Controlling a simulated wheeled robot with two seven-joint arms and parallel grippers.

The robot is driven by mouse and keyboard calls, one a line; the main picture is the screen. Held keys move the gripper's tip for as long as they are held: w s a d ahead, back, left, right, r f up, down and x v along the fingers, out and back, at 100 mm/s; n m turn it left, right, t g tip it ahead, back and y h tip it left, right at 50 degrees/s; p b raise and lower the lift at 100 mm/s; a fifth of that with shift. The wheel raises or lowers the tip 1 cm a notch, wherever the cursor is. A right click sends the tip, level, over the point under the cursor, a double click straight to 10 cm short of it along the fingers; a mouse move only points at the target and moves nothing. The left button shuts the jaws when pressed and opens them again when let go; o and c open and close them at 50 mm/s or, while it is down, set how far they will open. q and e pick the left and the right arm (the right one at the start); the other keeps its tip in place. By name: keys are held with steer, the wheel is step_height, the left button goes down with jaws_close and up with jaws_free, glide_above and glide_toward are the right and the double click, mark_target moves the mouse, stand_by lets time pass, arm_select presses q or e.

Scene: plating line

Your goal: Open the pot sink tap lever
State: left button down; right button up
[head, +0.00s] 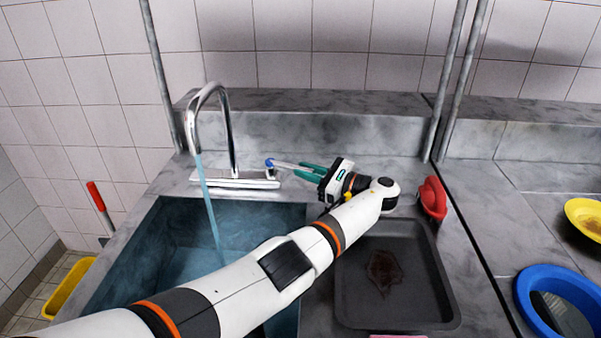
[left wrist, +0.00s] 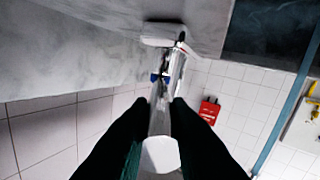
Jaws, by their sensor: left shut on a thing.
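The chrome pot sink tap (head: 232,135) stands behind the sink (head: 170,265), its curved spout over the basin. A stream of blue water (head: 207,200) runs from the spout into the sink. The tap lever (head: 284,164), pale with a blue end, sticks out to the right of the tap base. My left gripper (head: 297,169) reaches in from the right of the lever, its green fingers shut on it. In the left wrist view the lever (left wrist: 161,120) lies between the two dark fingers (left wrist: 161,104). My right gripper is not in view.
A dark tray (head: 430,285) with a brown stain lies right of the sink, under my left arm. A red object (head: 433,198) stands behind it. A blue ring-shaped dish (head: 528,292) and a yellow dish (head: 572,212) are at the right. The tiled wall (head: 310,50) rises behind.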

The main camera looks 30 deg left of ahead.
arm_select(q)
steer(key=shift+w, duration=0.1)
steer(key=c, duration=1.4)
jaws_free()
steer(key=shift+o, duration=0.3)
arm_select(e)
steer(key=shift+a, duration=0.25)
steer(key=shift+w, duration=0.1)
